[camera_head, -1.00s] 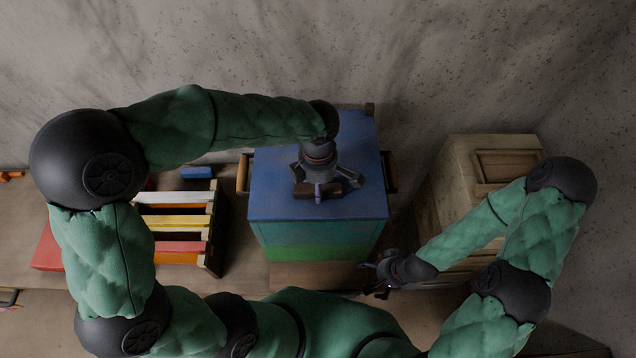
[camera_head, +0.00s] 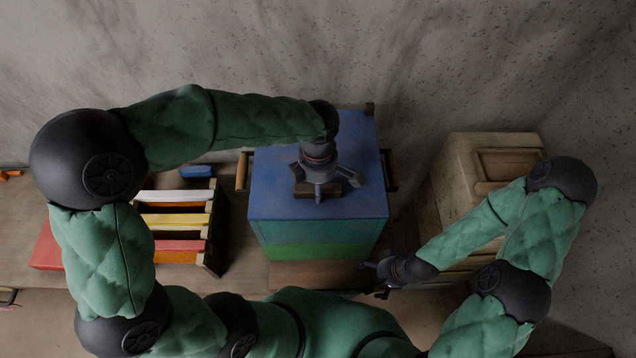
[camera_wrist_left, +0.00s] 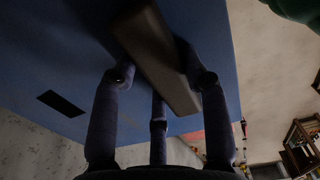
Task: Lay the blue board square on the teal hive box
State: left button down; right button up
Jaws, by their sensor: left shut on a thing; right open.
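The blue board (camera_head: 276,185) lies over the top of the teal hive box (camera_head: 300,234), and its edges look about in line with the box's. I cannot tell from above whether it rests fully on the box. My left gripper (camera_head: 320,190) is shut on the wooden handle block on the board's top. The left wrist view shows the gripper's fingers (camera_wrist_left: 160,90) around this block (camera_wrist_left: 158,60), with the blue board (camera_wrist_left: 50,60) behind it. My right gripper (camera_head: 374,278) is open and empty, in front of the box's right side.
A crate of colored frames (camera_head: 180,222) stands left of the box, with a small blue block (camera_head: 196,172) behind it. A wooden cabinet (camera_head: 456,160) stands to the right. Wooden handles (camera_head: 243,172) stick out at the box's sides. A wall rises behind.

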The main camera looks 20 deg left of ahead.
pick_arm(q)
jog(key=shift+f+b, duration=0.45)
jog(key=c, duration=0.6)
grip_release()
jog(key=shift+o, duration=0.2)
jog(key=shift+f, duration=0.1)
notch_tip(320, 180, up, 12)
jog(key=shift+s, duration=0.1)
